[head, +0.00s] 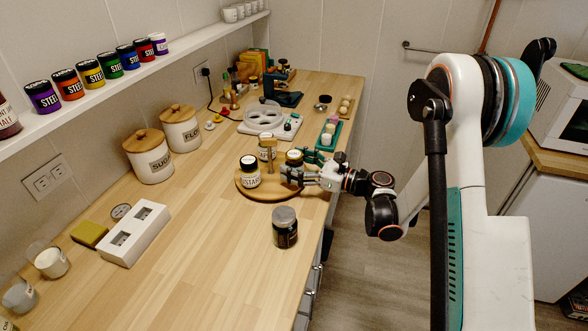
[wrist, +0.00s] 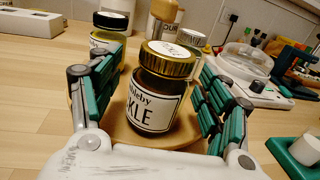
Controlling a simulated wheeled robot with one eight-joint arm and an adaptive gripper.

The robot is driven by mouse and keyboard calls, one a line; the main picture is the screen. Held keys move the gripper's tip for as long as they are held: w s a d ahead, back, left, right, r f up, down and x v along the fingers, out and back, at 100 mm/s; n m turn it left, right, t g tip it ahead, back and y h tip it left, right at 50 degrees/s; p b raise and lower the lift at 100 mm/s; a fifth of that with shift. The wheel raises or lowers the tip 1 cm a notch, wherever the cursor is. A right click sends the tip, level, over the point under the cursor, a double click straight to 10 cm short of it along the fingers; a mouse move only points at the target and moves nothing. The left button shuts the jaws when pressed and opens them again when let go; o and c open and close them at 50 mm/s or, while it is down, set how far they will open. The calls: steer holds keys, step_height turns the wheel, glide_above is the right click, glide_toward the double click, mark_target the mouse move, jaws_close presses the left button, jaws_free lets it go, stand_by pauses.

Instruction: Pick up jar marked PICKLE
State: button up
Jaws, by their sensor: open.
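The pickle jar (wrist: 155,95) is dark with a gold lid and a white label whose visible letters end in "KLE". It stands upright on a round wooden board (head: 258,189) with a central post. My gripper (wrist: 160,105) is open, with its green-padded fingers on either side of the jar and gaps visible. In the head view the jar (head: 293,158) is partly hidden by my gripper (head: 294,173). A mustard jar (head: 250,171) with a dark lid stands left of it on the board, and another jar (head: 266,154) stands behind the post.
A dark jar (head: 285,227) stands on the counter in front of the board. A white scale (head: 265,119) with a clear bowl is behind, and a green tray (head: 328,136) is to the right. Sugar (head: 148,156) and flour (head: 180,128) canisters stand left.

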steer(key=shift+w+a, duration=0.15)
steer(key=shift+a, duration=0.05)
steer(key=c, duration=1.4)
steer(key=shift+r, duration=0.1)
